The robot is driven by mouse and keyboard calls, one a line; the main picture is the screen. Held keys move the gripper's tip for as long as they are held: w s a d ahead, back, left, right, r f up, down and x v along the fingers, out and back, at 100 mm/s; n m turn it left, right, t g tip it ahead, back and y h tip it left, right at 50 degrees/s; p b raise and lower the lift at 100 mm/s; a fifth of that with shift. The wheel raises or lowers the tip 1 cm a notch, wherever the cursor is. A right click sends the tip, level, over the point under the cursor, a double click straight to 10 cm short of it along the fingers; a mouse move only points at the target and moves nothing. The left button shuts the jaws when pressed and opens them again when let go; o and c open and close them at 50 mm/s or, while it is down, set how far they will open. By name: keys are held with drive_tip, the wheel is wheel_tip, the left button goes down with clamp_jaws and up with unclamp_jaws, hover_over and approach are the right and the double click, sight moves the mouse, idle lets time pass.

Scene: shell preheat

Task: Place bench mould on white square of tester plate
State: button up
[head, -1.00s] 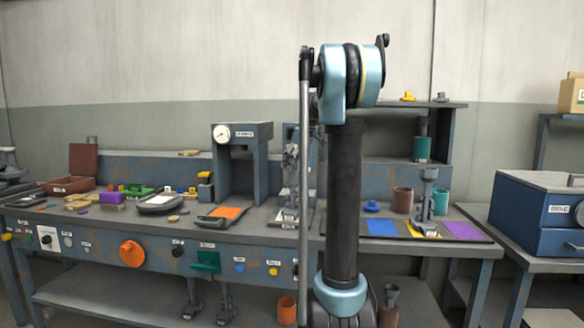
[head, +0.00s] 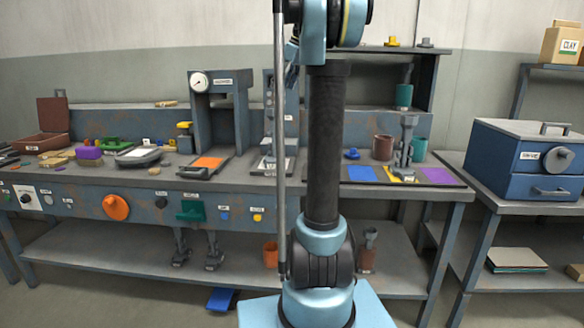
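A grey mould-like piece (head: 405,145) stands upright on the yellow square of a dark mat at the right of the bench; I cannot tell for sure that it is the bench mould. A plate with a white patch (head: 262,167) lies at the foot of a grey stand (head: 268,110) in the middle of the bench, and seems to be the tester plate. My arm covers its right part. My gripper cannot be made out; my upright arm fills the middle of the view.
The mat also has a blue square (head: 361,174) and a purple square (head: 438,176). A gauge press (head: 220,110) stands over an orange-topped plate (head: 208,163). Brown (head: 383,147) and teal cups stand behind the mat. A blue oven-like box (head: 530,155) stands at right.

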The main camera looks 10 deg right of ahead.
drive_tip(key=s+a+f+m+h, duration=0.1)
drive_tip(key=s+a+f+m, duration=0.1)
drive_tip(key=s+f, duration=0.75)
drive_tip(key=s+a+f+m+h, duration=0.1)
drive_tip(key=s+a+f+m, duration=0.15)
drive_tip(key=s+f, duration=0.65)
drive_tip(key=s+f+m+h, duration=0.1)
drive_tip(key=s+f+m, duration=0.4)
drive_tip(key=s+f, duration=1.5)
drive_tip(key=s, duration=0.2)
drive_tip(key=shift+s+d+f+g, duration=0.25)
drive_tip(key=shift+s+d+g, duration=0.05)
drive_tip(key=shift+s+d, duration=0.1)
drive_tip(key=shift+w+f, duration=0.2)
drive_tip(key=shift+w, duration=0.3)
drive_tip(key=shift+c, duration=0.6)
